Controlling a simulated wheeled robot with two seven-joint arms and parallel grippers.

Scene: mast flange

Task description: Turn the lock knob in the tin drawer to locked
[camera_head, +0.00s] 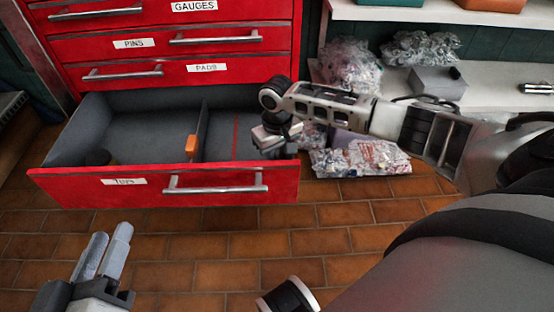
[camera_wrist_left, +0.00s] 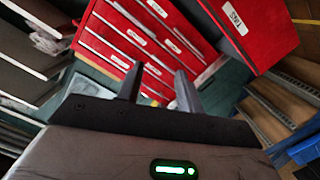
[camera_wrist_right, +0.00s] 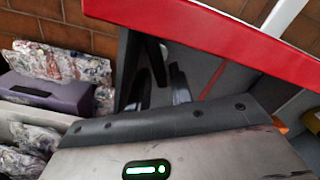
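The tin drawer (camera_head: 115,189) is pulled open at the bottom of the red cabinet; its label is blurred. A grey divider (camera_head: 201,128) splits it.
Closed drawers with bar handles (camera_head: 122,74) are above the open one. Wrapped bundles (camera_head: 360,158) lie on the floor to its right, below a pale shelf (camera_head: 500,85) with a grey box (camera_head: 438,82). Tiled floor (camera_head: 200,245) in front is clear.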

